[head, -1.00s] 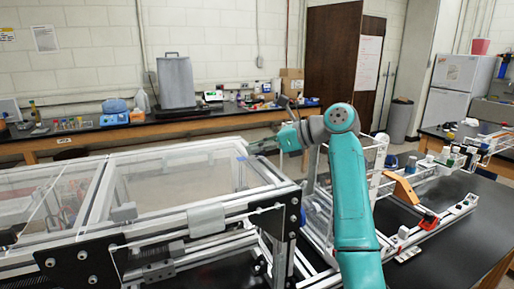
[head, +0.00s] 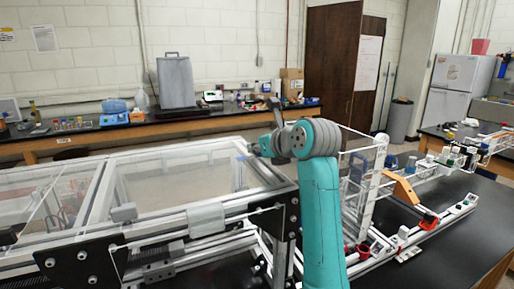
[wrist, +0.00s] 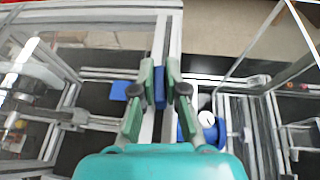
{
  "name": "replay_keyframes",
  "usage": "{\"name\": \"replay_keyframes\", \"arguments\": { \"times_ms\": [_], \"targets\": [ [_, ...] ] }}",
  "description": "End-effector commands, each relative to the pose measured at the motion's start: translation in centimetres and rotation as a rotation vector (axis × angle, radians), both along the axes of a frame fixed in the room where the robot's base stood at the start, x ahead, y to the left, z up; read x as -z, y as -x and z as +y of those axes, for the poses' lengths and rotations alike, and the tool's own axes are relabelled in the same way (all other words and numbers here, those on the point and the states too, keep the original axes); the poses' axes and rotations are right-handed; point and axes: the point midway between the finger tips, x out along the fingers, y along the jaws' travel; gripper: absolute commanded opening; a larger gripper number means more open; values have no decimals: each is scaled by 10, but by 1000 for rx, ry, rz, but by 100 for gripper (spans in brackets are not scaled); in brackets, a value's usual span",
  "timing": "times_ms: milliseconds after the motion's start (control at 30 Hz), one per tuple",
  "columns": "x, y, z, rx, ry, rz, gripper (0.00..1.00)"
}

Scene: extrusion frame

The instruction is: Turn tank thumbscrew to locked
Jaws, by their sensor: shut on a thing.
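My gripper (wrist: 162,84) has its two green-padded fingers closed around a narrow upright blue piece (wrist: 158,86), which looks like the tank thumbscrew's handle. It lies on the line of a grey extrusion bar. Most of the thumbscrew is hidden between the fingers, so its turn angle cannot be told. In the head view my gripper (head: 254,149) is at the far right corner of the clear-topped extrusion frame (head: 205,215), partly hidden behind my wrist. The thumbscrew cannot be made out there.
A blue tab (wrist: 120,90) lies left of the fingers, and a blue part with a white knob (wrist: 206,118) sits close on the right. Clear panels and bars surround the gripper. A white rack (head: 372,180) stands right of my arm.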

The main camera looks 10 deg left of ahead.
Motion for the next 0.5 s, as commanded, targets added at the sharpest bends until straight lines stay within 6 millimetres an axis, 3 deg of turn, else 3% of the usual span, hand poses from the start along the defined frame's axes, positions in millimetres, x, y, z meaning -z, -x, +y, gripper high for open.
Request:
{"name": "replay_keyframes", "arguments": {
  "times_ms": [500],
  "targets": [
    [1,-1,-1,137,4,-2,0]
  ]
}}
